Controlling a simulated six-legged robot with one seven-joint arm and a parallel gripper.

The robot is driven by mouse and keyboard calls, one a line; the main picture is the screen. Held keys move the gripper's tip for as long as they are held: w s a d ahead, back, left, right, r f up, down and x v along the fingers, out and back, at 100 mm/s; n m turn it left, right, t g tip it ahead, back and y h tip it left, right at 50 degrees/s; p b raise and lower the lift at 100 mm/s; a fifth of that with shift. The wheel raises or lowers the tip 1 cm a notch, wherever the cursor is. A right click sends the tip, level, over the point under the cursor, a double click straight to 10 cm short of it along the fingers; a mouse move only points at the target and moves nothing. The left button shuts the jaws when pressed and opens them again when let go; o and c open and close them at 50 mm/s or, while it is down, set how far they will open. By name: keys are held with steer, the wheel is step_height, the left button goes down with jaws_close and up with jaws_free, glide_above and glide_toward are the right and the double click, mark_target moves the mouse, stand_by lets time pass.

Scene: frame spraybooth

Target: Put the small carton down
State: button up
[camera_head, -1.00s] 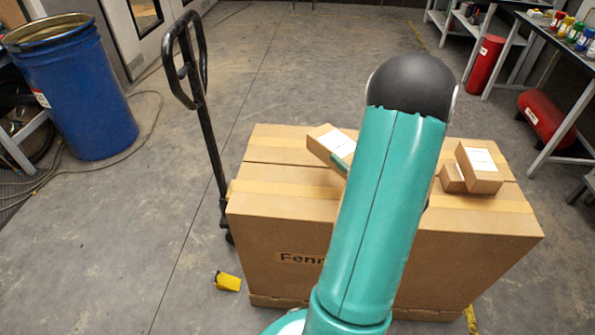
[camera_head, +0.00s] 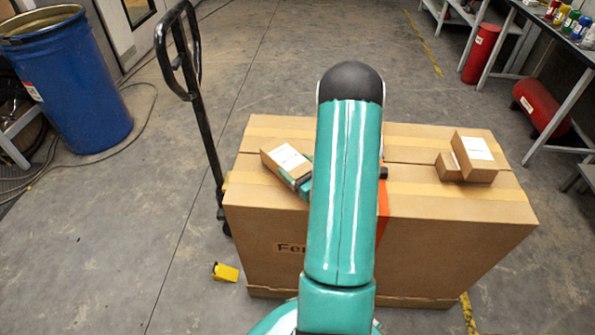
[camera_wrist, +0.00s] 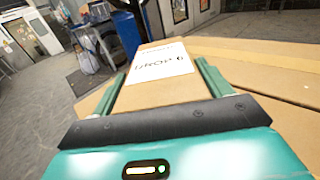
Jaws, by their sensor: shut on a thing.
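The small carton (camera_head: 284,158), brown with a white label on top, is over the left part of the large carton's top. My gripper (camera_head: 300,174) is shut on it, one finger along each side. In the wrist view the small carton (camera_wrist: 158,88) lies between the two green fingers (camera_wrist: 160,72), its printed label facing up. I cannot tell whether its underside touches the large carton (camera_head: 440,225). My arm hides the middle of the large carton's top and part of its front lettering.
Two other small cartons, a taller one (camera_head: 474,158) and a lower one (camera_head: 447,168), sit at the large carton's right end. A black pallet-truck handle (camera_head: 200,110) stands at its left. A blue drum (camera_head: 75,90) is farther left. A yellow object (camera_head: 226,272) lies on the floor.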

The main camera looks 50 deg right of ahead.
steer(key=shift+f, duration=0.8)
steer(key=shift+f, duration=0.1)
steer(key=o, duration=1.3)
steer(key=shift+s, duration=0.1)
